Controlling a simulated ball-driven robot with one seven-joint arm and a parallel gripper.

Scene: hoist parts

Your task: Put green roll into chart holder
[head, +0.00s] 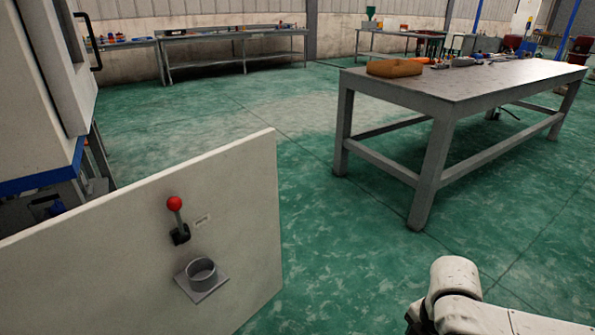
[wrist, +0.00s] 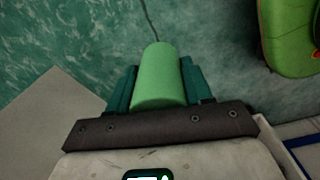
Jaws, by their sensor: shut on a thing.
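The green roll (wrist: 157,75) is in the wrist view, between the two dark teal fingers of my gripper (wrist: 157,88). My gripper is shut on it, and its far end sticks out past the fingertips. In the head view, a short grey open ring on a square plate, which looks like the chart holder (head: 202,272), is fixed to a white panel below a red-knobbed lever. My gripper and the roll are out of the head view, so their distance from the holder cannot be told.
The white panel (head: 120,260) carries the lever (head: 176,215) just above the holder. A metal workbench (head: 470,82) with an orange-brown item stands at the right. Green floor between them is open. In the wrist view a bright green object (wrist: 288,40) is at upper right.

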